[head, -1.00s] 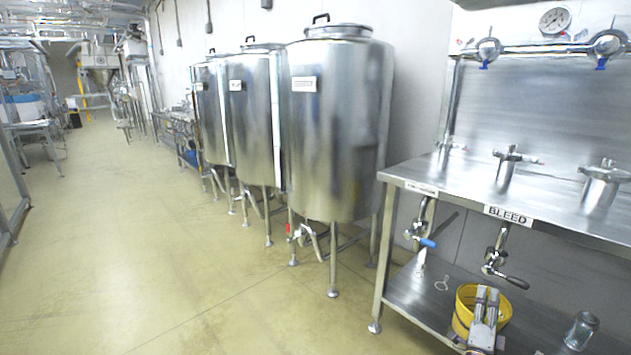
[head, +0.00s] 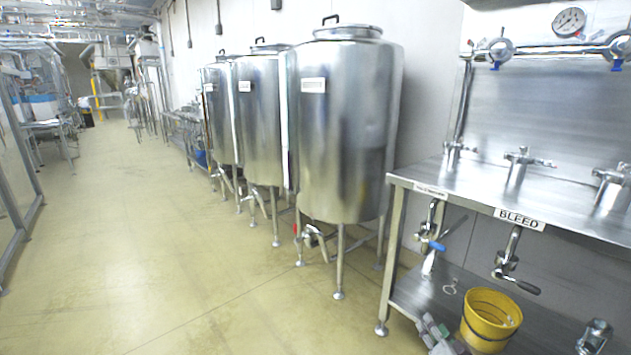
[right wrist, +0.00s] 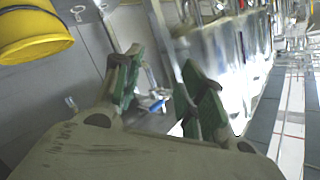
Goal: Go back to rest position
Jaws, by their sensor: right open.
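My right gripper (head: 432,328) shows at the bottom of the head view, just left of the yellow bucket (head: 491,318). In the right wrist view the two green-padded fingers of this gripper (right wrist: 165,92) stand apart with nothing between them. The bucket is at the upper left of that view, apart from the fingers. My left gripper is in neither current view.
A steel table (head: 440,180) with a BLEED label and valves stands at the right. The bucket and a glass jar (head: 594,337) are on its lower shelf. Steel tanks (head: 345,130) line the wall. The floor (head: 150,260) at left is clear.

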